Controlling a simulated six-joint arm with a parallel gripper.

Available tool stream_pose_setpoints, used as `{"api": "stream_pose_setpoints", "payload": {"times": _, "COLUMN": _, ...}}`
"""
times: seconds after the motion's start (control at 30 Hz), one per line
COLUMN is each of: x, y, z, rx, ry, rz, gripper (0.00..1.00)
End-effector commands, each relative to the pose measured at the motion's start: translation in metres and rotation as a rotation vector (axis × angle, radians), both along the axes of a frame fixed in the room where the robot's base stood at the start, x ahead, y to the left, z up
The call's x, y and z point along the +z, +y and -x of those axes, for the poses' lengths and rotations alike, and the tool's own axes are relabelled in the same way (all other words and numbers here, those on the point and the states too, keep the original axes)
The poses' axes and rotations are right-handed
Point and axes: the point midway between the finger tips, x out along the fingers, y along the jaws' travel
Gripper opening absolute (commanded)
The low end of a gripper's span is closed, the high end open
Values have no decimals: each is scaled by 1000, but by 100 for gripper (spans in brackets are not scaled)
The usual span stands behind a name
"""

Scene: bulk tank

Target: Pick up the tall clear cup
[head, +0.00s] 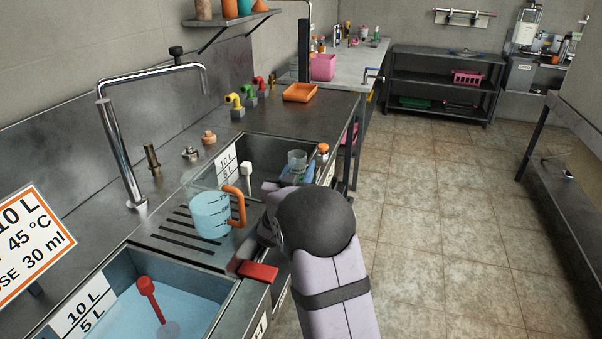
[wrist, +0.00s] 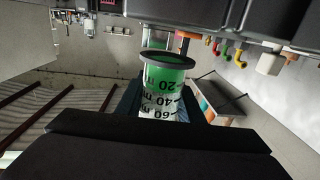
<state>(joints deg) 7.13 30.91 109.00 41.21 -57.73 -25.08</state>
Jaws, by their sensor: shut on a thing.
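The tall clear cup (wrist: 163,100) has black ml marks and green liquid at its base end. The wrist view appears upside down, so that end is at the top there. My gripper (wrist: 160,110) is shut on the cup, a dark finger on each side. In the head view the cup's clear top (head: 297,157) stands out above my gripper (head: 297,174), over or beside the far sink basin. My arm and gripper hide its lower part, so I cannot tell there whether it touches anything below.
A measuring jug (head: 211,212) with blue liquid and an orange handle stands on the slotted drainer, left of my gripper. The near basin (head: 120,305) holds blue water and a red-handled tool (head: 150,296). An orange-capped bottle (head: 323,152) is close right of the cup. A tall tap (head: 125,150) rises at left.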

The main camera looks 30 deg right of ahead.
Motion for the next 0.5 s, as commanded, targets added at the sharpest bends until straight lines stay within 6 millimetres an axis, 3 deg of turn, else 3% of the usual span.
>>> {"api": "stream_pose_setpoints", "payload": {"times": 0.5, "x": 46, "y": 0, "z": 0, "rx": -1, "ry": -2, "rz": -1, "gripper": 11}}
